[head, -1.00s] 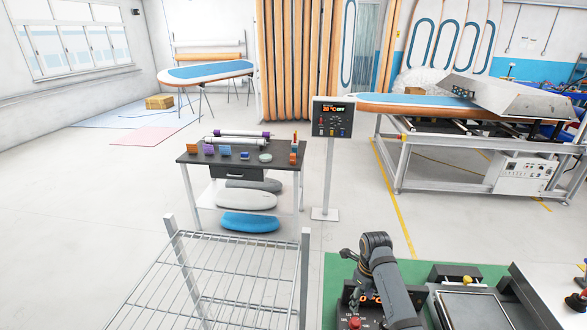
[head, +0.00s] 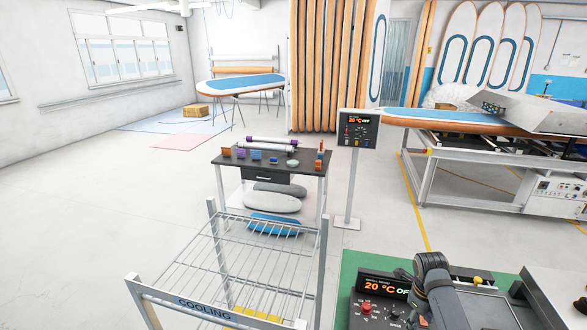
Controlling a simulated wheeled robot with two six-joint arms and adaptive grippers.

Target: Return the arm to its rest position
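One dark grey arm of mine (head: 436,285) comes in from the bottom right, and I take it to be my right arm. It is bent over the green-topped bench beside a black control box (head: 381,290) reading 20 °C OFF. Its gripper end is small, dark and partly hidden behind the arm link, so I cannot tell whether it is open or shut. I see nothing held in it. My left arm and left gripper are not in view.
A wire rack labelled COOLING (head: 206,310) stands close in front. Behind it are a dark tool table (head: 270,167) and a display post (head: 349,190). A press table (head: 455,170) is at the right.

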